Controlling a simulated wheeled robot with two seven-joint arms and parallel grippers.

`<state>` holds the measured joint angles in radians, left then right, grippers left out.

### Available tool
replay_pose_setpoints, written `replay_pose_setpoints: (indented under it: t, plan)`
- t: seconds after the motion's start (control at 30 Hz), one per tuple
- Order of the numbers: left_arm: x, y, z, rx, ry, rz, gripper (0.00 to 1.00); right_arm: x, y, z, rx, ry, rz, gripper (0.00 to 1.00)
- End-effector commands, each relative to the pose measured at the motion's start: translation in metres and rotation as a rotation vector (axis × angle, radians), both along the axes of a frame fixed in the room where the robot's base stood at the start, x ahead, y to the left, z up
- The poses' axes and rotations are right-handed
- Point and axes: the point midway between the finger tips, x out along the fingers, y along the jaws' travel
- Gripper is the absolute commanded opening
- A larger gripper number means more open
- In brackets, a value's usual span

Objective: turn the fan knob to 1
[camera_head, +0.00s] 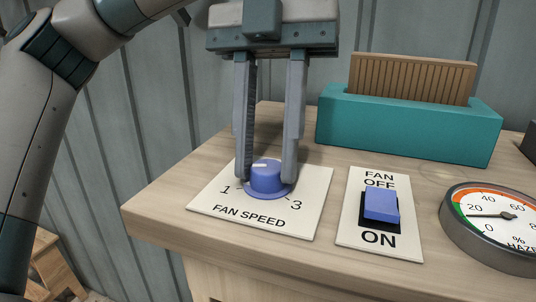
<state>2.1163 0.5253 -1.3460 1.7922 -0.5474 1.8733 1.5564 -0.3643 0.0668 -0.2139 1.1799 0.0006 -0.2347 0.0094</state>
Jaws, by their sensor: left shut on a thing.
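The blue fan knob (267,178) sits on a white plate (249,222) marked FAN SPEED, with 1 at its left and 3 at its right. A short pale mark shows on the knob's top, toward its left side. The 2 is not visible. My left gripper (267,180) points down from above with one finger on each side of the knob, shut on it. My right gripper is not in view.
To the right is a fan switch (381,205) with a blue rocker between OFF and ON. A round haze gauge (497,226) stands further right. A teal box with a brown ribbed insert (408,124) stands behind. The wooden top (160,212) ends at the left.

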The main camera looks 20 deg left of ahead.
Motion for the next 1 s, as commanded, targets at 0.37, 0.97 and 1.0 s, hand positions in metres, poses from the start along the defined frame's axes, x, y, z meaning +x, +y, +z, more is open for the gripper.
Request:
replay_pose_setpoints:
  t: [0.37, 0.97, 1.0]
  plan:
    - [-0.0003, 0.001, -0.0011, 0.001, 0.0, 0.158, 0.06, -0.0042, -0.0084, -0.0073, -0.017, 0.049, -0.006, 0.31]
    - [-0.0003, 0.0011, -0.0004, 0.001, 0.0, 0.172, 0.47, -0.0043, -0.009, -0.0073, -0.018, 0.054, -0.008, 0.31]
    - [-0.0003, 0.0011, -0.0004, 0.001, 0.0, 0.172, 0.47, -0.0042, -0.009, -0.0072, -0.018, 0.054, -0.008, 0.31]
